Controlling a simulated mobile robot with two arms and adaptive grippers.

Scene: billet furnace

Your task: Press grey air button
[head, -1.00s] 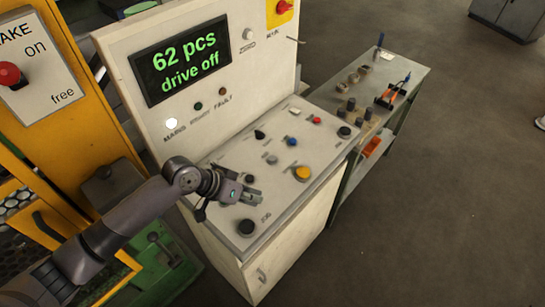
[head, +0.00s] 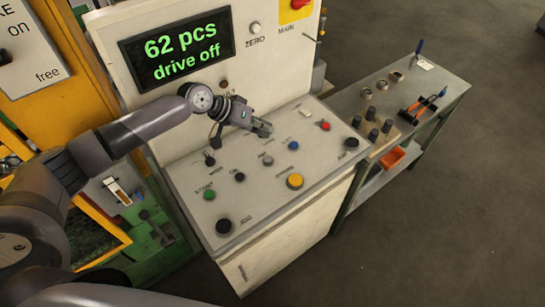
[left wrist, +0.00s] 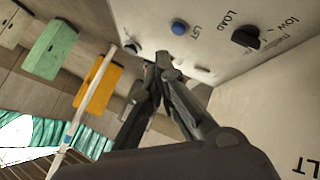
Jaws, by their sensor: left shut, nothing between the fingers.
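A small grey button (head: 267,160) sits near the middle of the sloped control panel (head: 262,205) in the head view. Its label is too small to read, so I cannot confirm that it says air. My left gripper (head: 267,128) is shut and empty above the back part of the panel, beyond the grey button in the picture and apart from it. In the left wrist view my closed fingertips (left wrist: 164,60) show below a blue button (left wrist: 179,27). I cannot pick out the grey button in that view. My right gripper is not in view.
Around the grey button are a dark button (head: 240,177), a yellow button (head: 295,181), a blue button (head: 293,146), a red button (head: 325,126) and a green button (head: 209,195). An upright display (head: 180,50) reads "62 pcs drive off". A side table (head: 440,85) stands at right.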

